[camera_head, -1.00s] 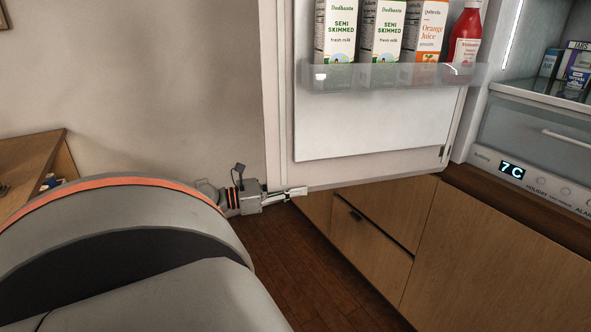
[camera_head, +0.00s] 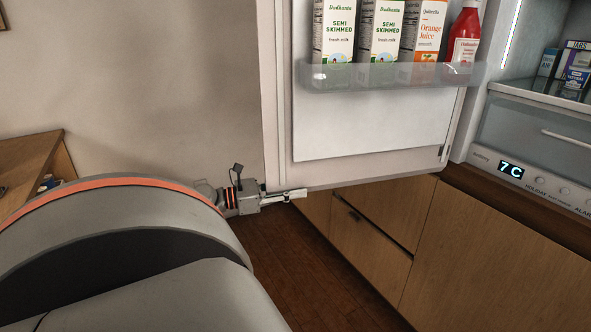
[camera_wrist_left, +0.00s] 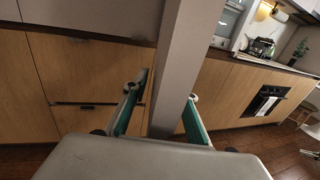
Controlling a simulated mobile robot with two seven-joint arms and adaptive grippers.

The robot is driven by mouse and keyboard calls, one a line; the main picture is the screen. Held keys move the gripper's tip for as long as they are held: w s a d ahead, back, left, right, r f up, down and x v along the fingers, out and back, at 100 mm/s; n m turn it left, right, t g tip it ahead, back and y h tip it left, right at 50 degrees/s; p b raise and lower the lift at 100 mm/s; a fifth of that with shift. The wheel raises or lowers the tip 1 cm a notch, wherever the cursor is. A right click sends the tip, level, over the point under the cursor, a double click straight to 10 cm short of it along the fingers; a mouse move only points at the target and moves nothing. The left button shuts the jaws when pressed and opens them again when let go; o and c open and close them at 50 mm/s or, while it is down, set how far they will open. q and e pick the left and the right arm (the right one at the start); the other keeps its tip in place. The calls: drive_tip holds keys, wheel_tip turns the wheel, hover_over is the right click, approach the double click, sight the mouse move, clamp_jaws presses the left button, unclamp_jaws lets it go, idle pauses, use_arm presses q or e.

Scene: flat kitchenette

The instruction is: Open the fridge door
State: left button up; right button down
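The fridge door (camera_head: 375,130) stands wide open in the head view, its inner side facing me. My left gripper (camera_head: 297,194) is at the door's lower free corner. In the left wrist view, the door's edge (camera_wrist_left: 182,60) rises between the two fingers of my left gripper (camera_wrist_left: 163,92). The fingers are apart, with a visible gap on the left of the edge; the right finger is close to it, and I cannot tell whether it touches. The fridge interior (camera_head: 545,110) shows at the right. My right gripper is not in view.
The door shelf (camera_head: 390,76) holds cartons and a red bottle (camera_head: 464,38). Wooden cabinets (camera_head: 490,260) stand below the fridge. Dark floor (camera_head: 290,270) is clear under the door.

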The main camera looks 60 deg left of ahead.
use_arm(q)
drive_tip(key=v, duration=1.1)
drive_tip(key=shift+s+a, duration=0.15)
drive_tip(key=shift+s, duration=0.25)
